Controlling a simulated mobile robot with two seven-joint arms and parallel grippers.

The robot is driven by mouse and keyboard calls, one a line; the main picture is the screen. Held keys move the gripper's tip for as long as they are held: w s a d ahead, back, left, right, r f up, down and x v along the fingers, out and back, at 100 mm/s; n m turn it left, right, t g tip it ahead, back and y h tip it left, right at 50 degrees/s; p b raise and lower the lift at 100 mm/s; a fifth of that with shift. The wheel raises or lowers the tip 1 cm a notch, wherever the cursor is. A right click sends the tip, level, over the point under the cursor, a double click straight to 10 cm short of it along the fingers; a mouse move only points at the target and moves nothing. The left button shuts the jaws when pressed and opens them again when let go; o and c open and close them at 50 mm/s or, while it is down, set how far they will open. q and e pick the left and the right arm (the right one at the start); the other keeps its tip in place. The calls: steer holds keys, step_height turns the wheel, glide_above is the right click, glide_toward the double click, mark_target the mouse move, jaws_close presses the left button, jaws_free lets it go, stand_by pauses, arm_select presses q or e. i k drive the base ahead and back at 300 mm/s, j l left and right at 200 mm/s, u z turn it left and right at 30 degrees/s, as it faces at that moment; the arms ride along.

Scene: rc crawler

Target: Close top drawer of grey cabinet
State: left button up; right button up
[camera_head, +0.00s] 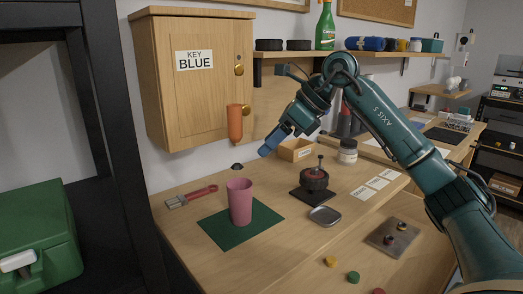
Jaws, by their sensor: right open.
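I cannot make out a grey cabinet or an open drawer in the head view. My right gripper (268,147) hangs above the wooden workbench (300,235), in front of the wall and to the right of the wooden key cabinet (195,80). Its blue jaws point down and left, and it appears empty and apart from everything around it. My left gripper is not in view.
A pink cup (240,202) stands on a green mat (218,232). A red-handled brush (190,197), a black wheel (314,180) and a small tray (325,215) lie on the bench. A dark rack (110,130) with a green case (40,235) stands left.

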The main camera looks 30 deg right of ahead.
mark_target(421, 259)
steer(key=k+j, duration=0.8)
